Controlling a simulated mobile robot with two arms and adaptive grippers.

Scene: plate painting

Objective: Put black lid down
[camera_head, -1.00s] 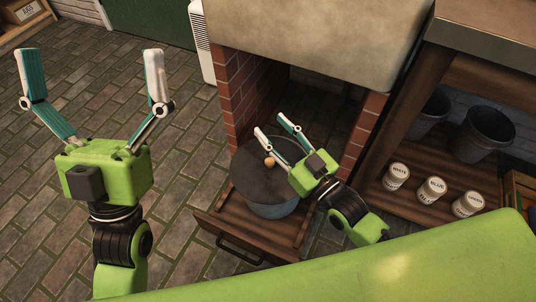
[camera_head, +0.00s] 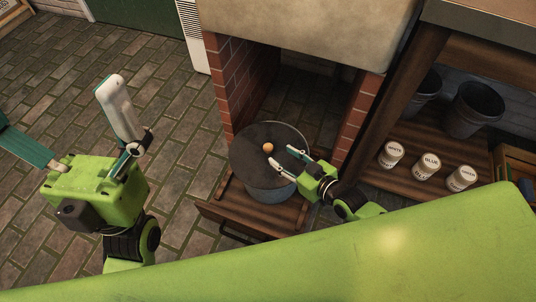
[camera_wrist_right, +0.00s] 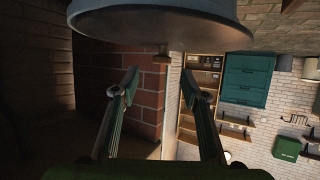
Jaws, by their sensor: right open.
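The black lid (camera_head: 247,151) is a dark round disc with a small orange-brown knob (camera_head: 267,148). It lies on top of the grey-blue bucket (camera_head: 272,188), which stands on a wooden drawer-like platform. My right gripper (camera_head: 284,159) is open and empty, just to the right of the knob and apart from it. In the right wrist view, which looks upside down, the bucket (camera_wrist_right: 160,14) fills the top, with the knob (camera_wrist_right: 163,48) between my spread fingers. My left gripper (camera_head: 58,108) is open and empty at the left, one finger partly cut off by the picture edge.
Brick pillars (camera_head: 361,117) stand on both sides of the bucket, under a pale stone block (camera_head: 305,28). A wooden shelf at the right holds several white labelled cans (camera_head: 426,166) and dark buckets (camera_head: 477,107). The brick floor (camera_head: 175,120) at left is clear.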

